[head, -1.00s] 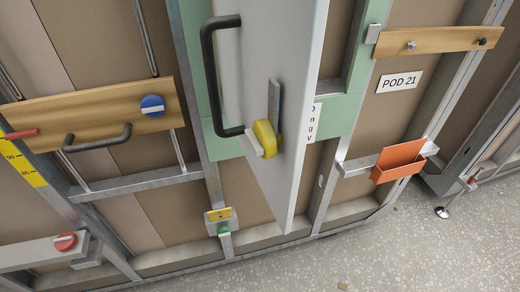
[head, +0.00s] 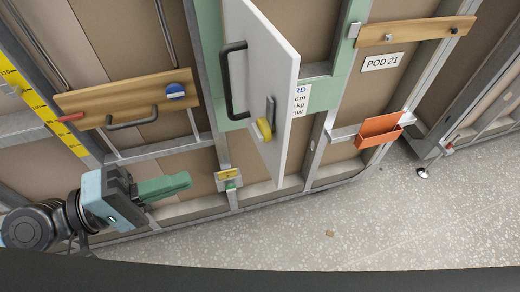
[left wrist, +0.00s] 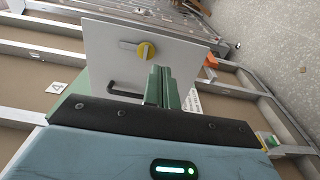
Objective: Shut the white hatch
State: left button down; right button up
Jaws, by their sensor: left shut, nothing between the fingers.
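The white hatch (head: 262,70) stands open, swung out from its green frame (head: 325,92) in the head view. It has a dark bar handle (head: 228,85) and a yellow knob (head: 264,129) with a grey lever. My left gripper (head: 188,182) is shut and empty, its green fingers below and left of the hatch, apart from it in the picture. In the left wrist view, the hatch (left wrist: 185,50) lies beyond the closed fingertips (left wrist: 160,70), with its yellow knob (left wrist: 146,51) above them. I cannot tell the exact gap. My right gripper is not in view.
A wooden board (head: 125,100) with a blue knob and a dark handle is left of the hatch. An orange bin (head: 379,130) and a POD 21 sign (head: 383,62) are on the right. The speckled floor (head: 330,225) in front is mostly clear.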

aim_at(279, 151)
pick_arm(q)
jog(key=shift+d, duration=0.1)
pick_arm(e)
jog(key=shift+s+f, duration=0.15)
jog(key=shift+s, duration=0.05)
